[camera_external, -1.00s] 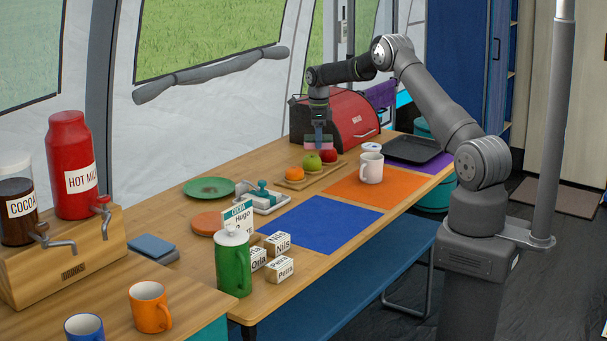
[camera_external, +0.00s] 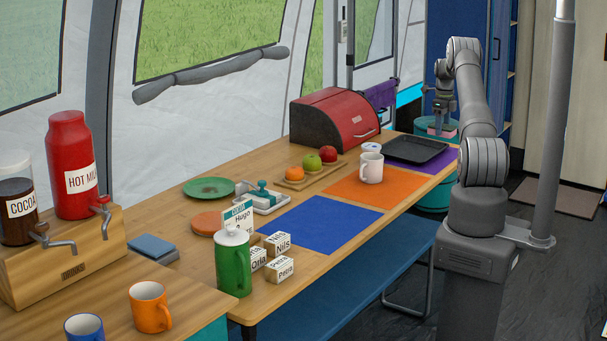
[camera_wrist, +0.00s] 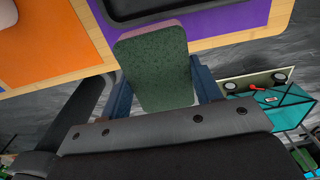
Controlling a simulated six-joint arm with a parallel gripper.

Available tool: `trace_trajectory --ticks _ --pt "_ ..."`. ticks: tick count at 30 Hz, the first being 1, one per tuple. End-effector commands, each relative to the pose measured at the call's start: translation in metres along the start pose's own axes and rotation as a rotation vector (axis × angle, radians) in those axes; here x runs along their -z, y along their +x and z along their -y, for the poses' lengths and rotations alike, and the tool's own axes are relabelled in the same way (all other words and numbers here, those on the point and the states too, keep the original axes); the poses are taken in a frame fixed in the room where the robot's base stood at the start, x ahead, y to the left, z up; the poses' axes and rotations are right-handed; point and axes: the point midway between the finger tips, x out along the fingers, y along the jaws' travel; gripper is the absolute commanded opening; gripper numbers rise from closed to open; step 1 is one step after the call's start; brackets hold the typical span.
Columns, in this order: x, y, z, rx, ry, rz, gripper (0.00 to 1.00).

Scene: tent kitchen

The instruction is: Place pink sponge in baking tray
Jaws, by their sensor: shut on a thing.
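The pink sponge (camera_external: 442,131) is in my gripper (camera_external: 440,122), which is shut on it. In the external view the sponge is held in the air at the right of the table, near the black baking tray (camera_external: 417,150). The wrist view shows the sponge's dark green face (camera_wrist: 153,72) between the blue fingers of my gripper (camera_wrist: 165,95), with a thin pinkish edge at its top. The baking tray's near edge (camera_wrist: 145,10) shows at the top of the wrist view, just beyond the sponge. The tray looks empty and lies partly on a purple mat (camera_external: 445,160).
A red bread bin (camera_external: 335,120) and a board with fruit (camera_external: 310,172) are farther left. Dark floor shows beyond the table's edge.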

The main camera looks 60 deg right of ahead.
Motion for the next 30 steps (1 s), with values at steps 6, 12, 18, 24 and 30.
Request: trace_trajectory --ticks 6,12,18,24,30 --pt "-0.018 0.017 0.001 -0.002 0.008 -0.001 0.37" --pt "-0.061 0.043 -0.004 -0.001 0.008 -0.001 0.37" --pt "-0.094 0.062 -0.008 0.000 0.009 0.000 0.37" --pt "-0.107 0.070 -0.010 0.000 0.010 0.000 0.37" --pt "-0.108 0.085 -0.011 -0.002 0.011 -0.002 0.37"
